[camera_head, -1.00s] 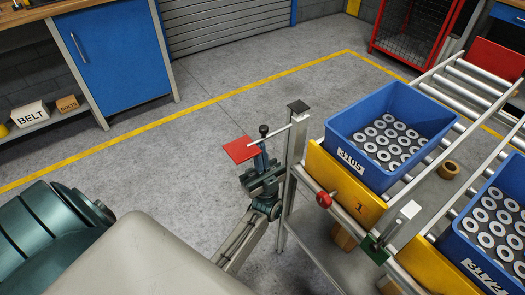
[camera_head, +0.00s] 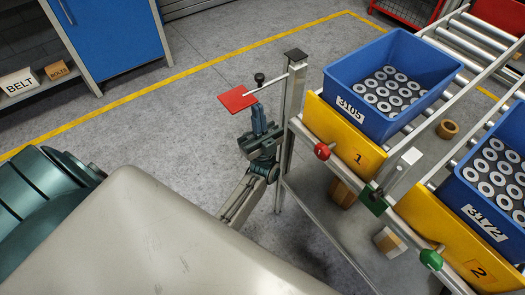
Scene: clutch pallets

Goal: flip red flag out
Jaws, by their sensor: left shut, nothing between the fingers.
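The red flag (camera_head: 237,98) is a flat square plate on a thin pale rod (camera_head: 272,84). The rod runs left from the top of a metal post (camera_head: 292,98) at the corner of the roller rack, and a black knob (camera_head: 259,78) shows at the rod. The flag points left, away from the rack. My left gripper (camera_head: 258,110) is shut and empty, just below the rod and right of the flag, with a small gap visible between them. My right gripper is out of view.
Blue bins (camera_head: 335,87) of grey rings sit on rollers behind yellow plates (camera_head: 330,132) marked 1 and 2. Floor left of the post is clear.

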